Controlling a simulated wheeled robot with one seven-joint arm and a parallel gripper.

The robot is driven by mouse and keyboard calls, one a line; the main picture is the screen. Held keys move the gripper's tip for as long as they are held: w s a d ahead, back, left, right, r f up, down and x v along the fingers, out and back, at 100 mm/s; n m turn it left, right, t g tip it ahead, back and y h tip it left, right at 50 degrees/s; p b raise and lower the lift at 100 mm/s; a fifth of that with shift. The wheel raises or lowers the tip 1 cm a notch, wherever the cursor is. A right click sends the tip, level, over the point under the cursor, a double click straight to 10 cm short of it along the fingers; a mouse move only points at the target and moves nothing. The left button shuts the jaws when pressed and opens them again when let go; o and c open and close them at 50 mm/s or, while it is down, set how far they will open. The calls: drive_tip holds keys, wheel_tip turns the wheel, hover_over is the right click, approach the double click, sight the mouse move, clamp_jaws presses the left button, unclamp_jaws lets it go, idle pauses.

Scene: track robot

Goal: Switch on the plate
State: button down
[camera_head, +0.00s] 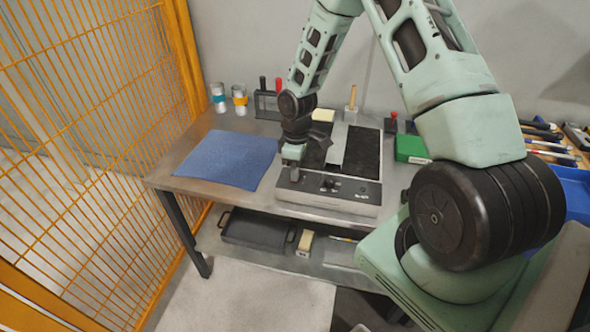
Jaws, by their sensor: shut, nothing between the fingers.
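The plate (362,150) is a low hot-plate unit with dark top surfaces and a pale body, on the metal workbench. Its front panel (345,190) has a dark knob (329,184) near the middle and small controls to the right. My gripper (294,176) is shut and empty, pointing down at the left end of the front panel, left of the knob. Whether its fingertips touch the panel I cannot tell. My wrist hides part of the left dark surface.
A blue mat (228,159) lies left of the plate. Two small jars (239,99) and a tool holder (267,105) stand behind. A green box (411,148) is at right. An orange mesh fence (85,100) borders the left. A black tray (256,230) sits on the lower shelf.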

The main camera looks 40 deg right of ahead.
drive_tip(key=shift+s+a+f+b, duration=0.1)
drive_tip(key=shift+f+b, duration=0.3)
drive_tip(key=shift+b, duration=0.35)
drive_tip(key=shift+r+p, duration=0.25)
drive_tip(key=shift+p, duration=0.05)
drive_tip(key=shift+w+d+r+p, duration=0.1)
drive_tip(key=shift+w+d+p, duration=0.3)
drive_tip(key=shift+w+d, duration=0.2)
drive_tip(key=shift+s, duration=0.1)
